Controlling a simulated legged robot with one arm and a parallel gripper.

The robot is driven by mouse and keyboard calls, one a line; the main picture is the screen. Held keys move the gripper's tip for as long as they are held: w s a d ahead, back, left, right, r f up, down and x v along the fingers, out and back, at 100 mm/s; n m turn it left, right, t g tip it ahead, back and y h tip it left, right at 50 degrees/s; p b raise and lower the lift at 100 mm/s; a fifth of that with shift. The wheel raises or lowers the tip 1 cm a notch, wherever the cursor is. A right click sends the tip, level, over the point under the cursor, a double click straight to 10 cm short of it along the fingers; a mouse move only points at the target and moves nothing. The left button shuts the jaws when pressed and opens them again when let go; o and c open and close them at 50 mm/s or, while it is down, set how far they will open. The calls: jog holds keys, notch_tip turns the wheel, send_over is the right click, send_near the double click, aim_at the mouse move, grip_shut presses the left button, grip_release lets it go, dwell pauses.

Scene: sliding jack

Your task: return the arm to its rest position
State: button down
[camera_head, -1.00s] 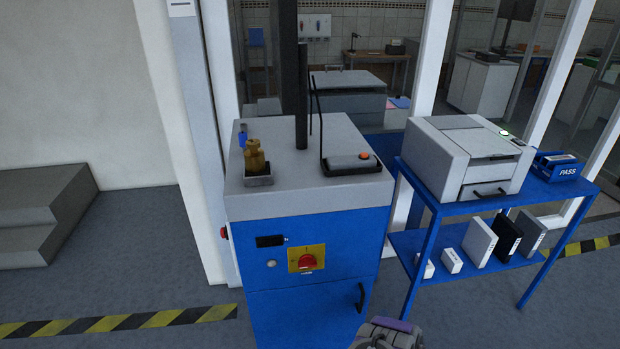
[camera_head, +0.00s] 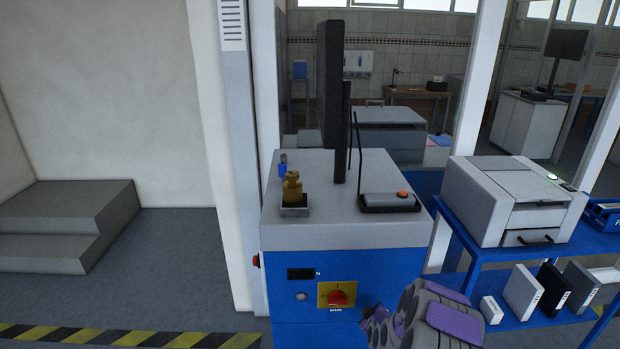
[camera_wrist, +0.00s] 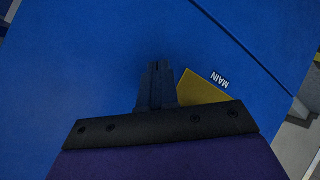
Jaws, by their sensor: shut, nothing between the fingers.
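My arm (camera_head: 430,318) shows at the lower middle of the head view, with grey and purple links in front of the blue cabinet (camera_head: 290,262). In the wrist view, my gripper (camera_wrist: 158,70) is shut and empty, its dark fingers together. It points at the blue cabinet front, beside the yellow plate (camera_wrist: 198,88) marked MAIN. In the head view, the yellow plate (camera_head: 337,295) carries a red knob (camera_head: 338,298), just left of my arm. The wrist view does not show the knob. I cannot tell the gap between fingers and cabinet.
A blue shelf with a printer (camera_head: 515,200) is at right. Grey steps (camera_head: 70,225) and open floor lie left.

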jog(key=s+a+r+m+g+y, duration=0.1)
jog(key=s+a+r+g, duration=0.25)
jog(key=s+r, duration=0.45)
jog(key=s+a+r+m+g+y, duration=0.1)
jog(key=s+a+r+m+g, duration=0.1)
jog(key=s+a+r, duration=0.65)
jog(key=s+d+r+m+g, duration=0.2)
jog(key=s+r, duration=0.3)
jog(key=s, duration=0.7)
jog(key=s+d+r+m+g+h, duration=0.1)
jog(key=s+r, duration=0.4)
jog(key=s, duration=0.8)
jog(key=s+d+r+m+g+h, duration=0.1)
jog(key=s+d+r+m+g, duration=0.2)
jog(key=s, duration=0.9)
notch_tip(320, 180, up, 2)
jog(key=shift+s+r+g, duration=0.15)
jog(key=shift+s+g, duration=0.2)
jog(key=shift+g, duration=0.5)
